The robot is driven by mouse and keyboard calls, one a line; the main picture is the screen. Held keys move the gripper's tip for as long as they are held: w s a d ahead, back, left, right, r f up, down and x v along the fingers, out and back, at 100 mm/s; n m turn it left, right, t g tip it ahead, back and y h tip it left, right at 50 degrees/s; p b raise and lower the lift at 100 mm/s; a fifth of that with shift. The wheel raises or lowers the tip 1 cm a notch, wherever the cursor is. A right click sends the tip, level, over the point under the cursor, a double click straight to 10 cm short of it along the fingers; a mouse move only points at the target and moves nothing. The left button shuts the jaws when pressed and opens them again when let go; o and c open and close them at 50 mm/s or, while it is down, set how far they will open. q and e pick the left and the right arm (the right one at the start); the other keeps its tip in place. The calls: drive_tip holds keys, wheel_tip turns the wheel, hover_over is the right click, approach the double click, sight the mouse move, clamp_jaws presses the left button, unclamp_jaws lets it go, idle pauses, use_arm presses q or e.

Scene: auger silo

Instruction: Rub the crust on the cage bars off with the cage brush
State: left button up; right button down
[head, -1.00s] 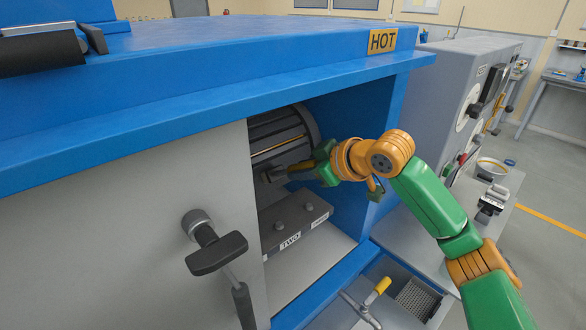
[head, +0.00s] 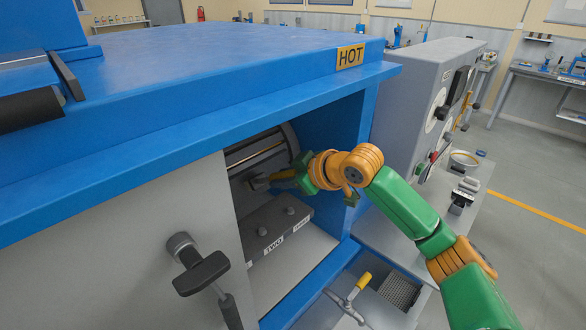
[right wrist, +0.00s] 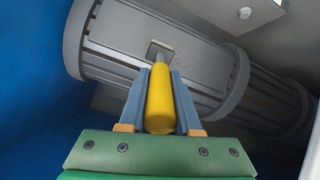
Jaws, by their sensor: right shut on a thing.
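The cage (head: 282,138) is a grey drum with bars lying inside the blue housing; in the right wrist view (right wrist: 110,58) it runs diagonally across the top. A tan-yellow line (head: 255,156) shows along its bars in the head view and may be crust. My right gripper (head: 302,175) is inside the housing opening, shut on the yellow handle of the cage brush (head: 282,175). The brush's head (head: 260,182) is at the drum's front; in the right wrist view the handle (right wrist: 160,98) points at it. I cannot tell whether they touch. My left gripper is not in view.
A grey block labelled TWO (head: 272,228) lies below the cage. A grey panel with a black handle (head: 200,272) covers the opening's left side. The blue top with a HOT sign (head: 350,57) overhangs.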

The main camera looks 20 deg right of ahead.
drive_tip(key=shift+s+a, duration=1.4)
drive_tip(key=shift+a, duration=2.5)
drive_tip(key=s+d, duration=0.2)
drive_tip(key=s, duration=0.3)
drive_tip(key=shift+s+p, duration=0.3)
drive_tip(key=shift+s, duration=0.05)
drive_tip(key=shift+d, duration=0.1)
drive_tip(key=s, duration=0.1)
drive_tip(key=s+d, duration=0.1)
drive_tip(key=s, duration=0.1)
drive_tip(key=shift+w, duration=0.25)
